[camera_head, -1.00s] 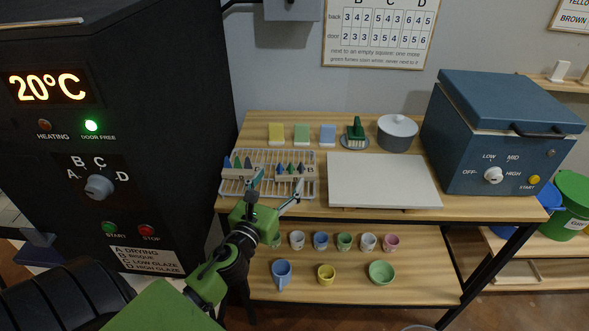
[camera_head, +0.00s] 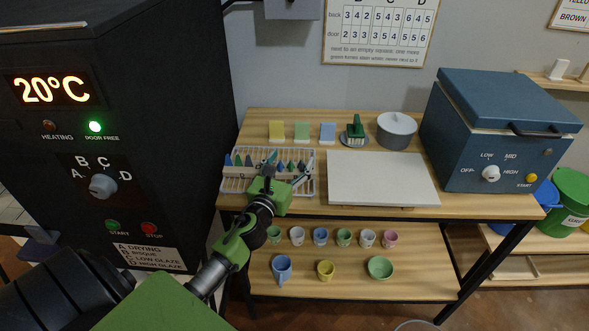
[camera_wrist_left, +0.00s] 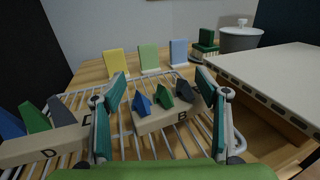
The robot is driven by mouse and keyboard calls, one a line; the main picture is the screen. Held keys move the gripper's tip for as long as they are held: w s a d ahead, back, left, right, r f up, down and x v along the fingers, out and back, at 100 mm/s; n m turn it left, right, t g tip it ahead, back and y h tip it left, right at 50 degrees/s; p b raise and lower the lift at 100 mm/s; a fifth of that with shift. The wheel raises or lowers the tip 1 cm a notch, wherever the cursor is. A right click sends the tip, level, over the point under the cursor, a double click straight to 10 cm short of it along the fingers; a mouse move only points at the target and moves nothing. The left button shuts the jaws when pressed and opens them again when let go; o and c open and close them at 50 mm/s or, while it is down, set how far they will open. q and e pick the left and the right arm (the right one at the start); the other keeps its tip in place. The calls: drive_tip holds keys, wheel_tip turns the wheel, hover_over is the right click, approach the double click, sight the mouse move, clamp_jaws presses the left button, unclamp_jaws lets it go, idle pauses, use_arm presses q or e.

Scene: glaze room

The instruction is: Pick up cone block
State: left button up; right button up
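Beige cone blocks carrying small blue, green and grey cones stand on a white wire rack (camera_head: 232,187) at the table's left end. In the left wrist view, the cone block marked B (camera_wrist_left: 168,119) stands upright between and beyond the fingers. The cone block marked D (camera_wrist_left: 42,148) is at lower left; a letter C shows partly behind the left finger. My left gripper (camera_head: 287,172) is over the rack's front, its fingers spread and empty in the left wrist view (camera_wrist_left: 160,84). I cannot tell whether a finger touches a block. My right gripper is out of view.
Yellow (camera_head: 277,131), green (camera_head: 301,132) and blue (camera_head: 327,133) tiles stand behind the rack. A white slab (camera_head: 383,178) lies to its right, near a lidded grey pot (camera_head: 396,131) and a blue kiln (camera_head: 500,140). Several cups stand on the shelf below.

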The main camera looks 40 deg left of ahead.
sight(290, 158)
use_arm(q)
drive_tip(key=c, duration=1)
drive_tip(key=shift+o, duration=0.2)
drive_tip(key=shift+r, duration=0.1)
drive_tip(key=shift+r, duration=0.25)
wheel_tip(290, 158, up, 3)
drive_tip(key=shift+f+p, duration=0.2)
drive_tip(key=shift+p, duration=0.55)
drive_tip(key=s+r+p, duration=0.1)
drive_tip(key=s+r, duration=0.3)
drive_tip(key=r, duration=0.1)
drive_tip(key=shift+s+r, duration=0.25)
drive_tip(key=shift+s, duration=0.05)
drive_tip(key=s+r, duration=0.1)
drive_tip(key=s, duration=0.2)
drive_tip(key=s+r, duration=0.1)
drive_tip(key=s, duration=0.2)
drive_tip(key=s+r, duration=0.2)
drive_tip(key=s, duration=0.1)
drive_tip(key=shift+s+r+b, duration=0.1)
drive_tip(key=shift+s+b, duration=0.1)
drive_tip(key=shift+b, duration=0.1)
